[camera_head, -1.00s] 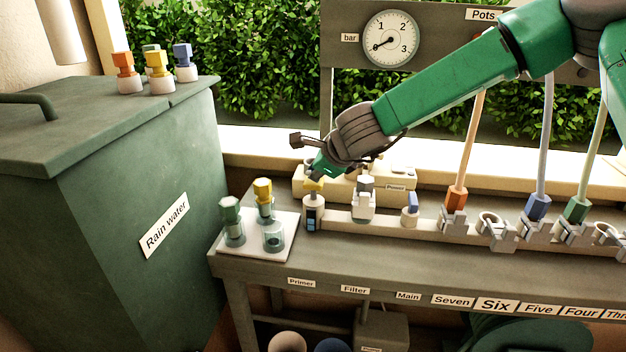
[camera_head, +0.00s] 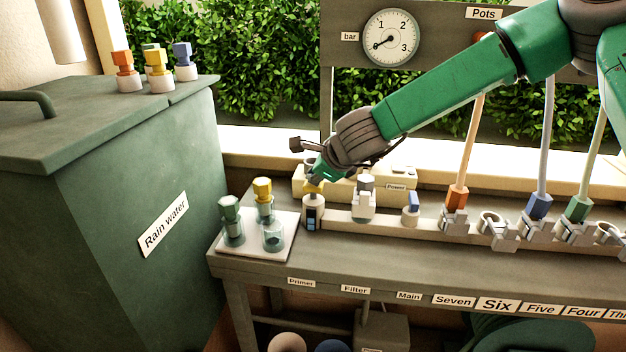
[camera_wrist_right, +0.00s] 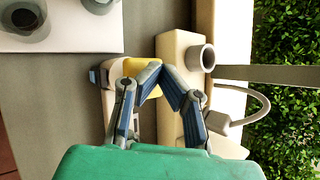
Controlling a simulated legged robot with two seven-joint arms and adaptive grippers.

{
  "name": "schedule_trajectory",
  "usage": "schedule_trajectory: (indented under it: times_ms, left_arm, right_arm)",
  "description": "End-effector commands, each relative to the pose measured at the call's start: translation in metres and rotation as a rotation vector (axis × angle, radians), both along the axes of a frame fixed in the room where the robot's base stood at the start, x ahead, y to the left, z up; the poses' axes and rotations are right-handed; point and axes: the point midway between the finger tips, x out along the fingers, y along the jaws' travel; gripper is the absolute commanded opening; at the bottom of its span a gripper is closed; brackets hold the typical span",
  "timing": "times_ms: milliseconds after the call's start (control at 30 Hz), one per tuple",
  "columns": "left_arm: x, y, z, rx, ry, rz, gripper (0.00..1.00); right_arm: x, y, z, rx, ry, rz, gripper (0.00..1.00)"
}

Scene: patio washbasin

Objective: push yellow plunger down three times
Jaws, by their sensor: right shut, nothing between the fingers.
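The yellow plunger (camera_head: 313,187) tops a pale primer body with a dark blue window, above the "Primer" label (camera_head: 301,282). In the head view my right gripper (camera_head: 315,180) is directly over the plunger, tips at its top. Contact cannot be told for certain. In the right wrist view the shut fingertips (camera_wrist_right: 162,69) meet beside and partly over the yellow plunger (camera_wrist_right: 148,88), hiding part of it. Nothing is held. My left gripper is out of view.
A white tray (camera_head: 282,250) with capped bottles stands left of the primer. A filter (camera_head: 363,205) and a blue-handled valve (camera_head: 411,208) stand to its right. A pale power box (camera_head: 402,183) is behind. The gauge (camera_head: 390,38) needle points near the low end.

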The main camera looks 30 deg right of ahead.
Motion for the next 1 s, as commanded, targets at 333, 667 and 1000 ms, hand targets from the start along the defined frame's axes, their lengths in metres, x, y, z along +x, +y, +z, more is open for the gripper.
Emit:
schedule_trajectory:
  times_ms: [333,667,1000]
  left_arm:
    - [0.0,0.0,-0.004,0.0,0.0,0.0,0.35]
    - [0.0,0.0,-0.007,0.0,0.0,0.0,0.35]
    - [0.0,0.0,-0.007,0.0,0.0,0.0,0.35]
  right_arm:
    - [0.0,0.0,-0.006,0.0,0.002,-0.001,0.0]
    - [0.0,-0.001,-0.01,0.0,0.002,-0.001,0.0]
    - [0.0,-0.001,-0.011,0.0,0.003,-0.002,0.0]
